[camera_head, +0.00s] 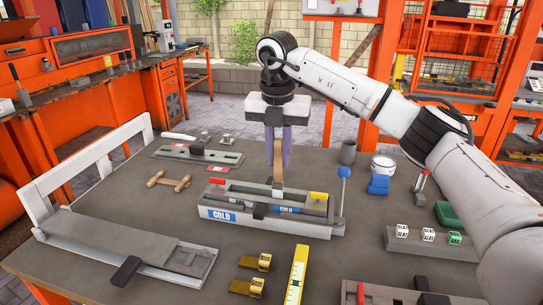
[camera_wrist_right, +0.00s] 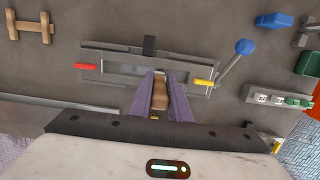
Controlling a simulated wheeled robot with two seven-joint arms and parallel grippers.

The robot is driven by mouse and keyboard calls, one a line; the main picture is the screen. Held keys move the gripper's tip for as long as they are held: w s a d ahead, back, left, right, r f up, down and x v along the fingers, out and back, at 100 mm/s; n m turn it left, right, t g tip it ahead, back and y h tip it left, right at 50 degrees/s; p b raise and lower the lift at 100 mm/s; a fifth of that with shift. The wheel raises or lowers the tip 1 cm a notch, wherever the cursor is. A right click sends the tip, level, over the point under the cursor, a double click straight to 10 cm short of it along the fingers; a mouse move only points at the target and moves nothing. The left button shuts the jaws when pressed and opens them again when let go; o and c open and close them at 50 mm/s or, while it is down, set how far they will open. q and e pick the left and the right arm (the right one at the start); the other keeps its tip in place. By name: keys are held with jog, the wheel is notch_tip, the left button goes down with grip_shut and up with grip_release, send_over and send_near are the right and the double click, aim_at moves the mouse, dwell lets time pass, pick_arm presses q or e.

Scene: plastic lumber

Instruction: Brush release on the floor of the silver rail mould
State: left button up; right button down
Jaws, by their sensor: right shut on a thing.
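My right gripper (camera_head: 279,163) comes down from above, shut on a brush with a wooden handle (camera_head: 277,176). The brush also shows between the purple fingers in the right wrist view (camera_wrist_right: 160,92). It points down into the middle of a silver-grey rail mould (camera_head: 240,199), which has a blue COLD label and red and yellow handles. The brush's lower end is at the mould's channel; I cannot tell whether it touches the floor. In the wrist view the mould (camera_wrist_right: 120,63) lies just beyond the fingertips. My left gripper is not in view.
A blue-knobbed lever (camera_head: 343,172) rises at the mould's right end. Another grey mould (camera_head: 225,158) lies behind it, and a long grey one (camera_head: 120,240) at front left.

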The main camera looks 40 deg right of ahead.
jog(key=s+d, duration=0.1)
jog(key=s, duration=0.1)
jog(key=s+d+b, duration=0.1)
jog(key=s+d, duration=0.1)
jog(key=shift+s+d, duration=0.1)
jog(key=shift+d, duration=0.1)
dwell(0.4)
dwell(0.6)
jog(key=shift+f, duration=0.6)
jog(key=shift+r, duration=0.1)
dwell(0.4)
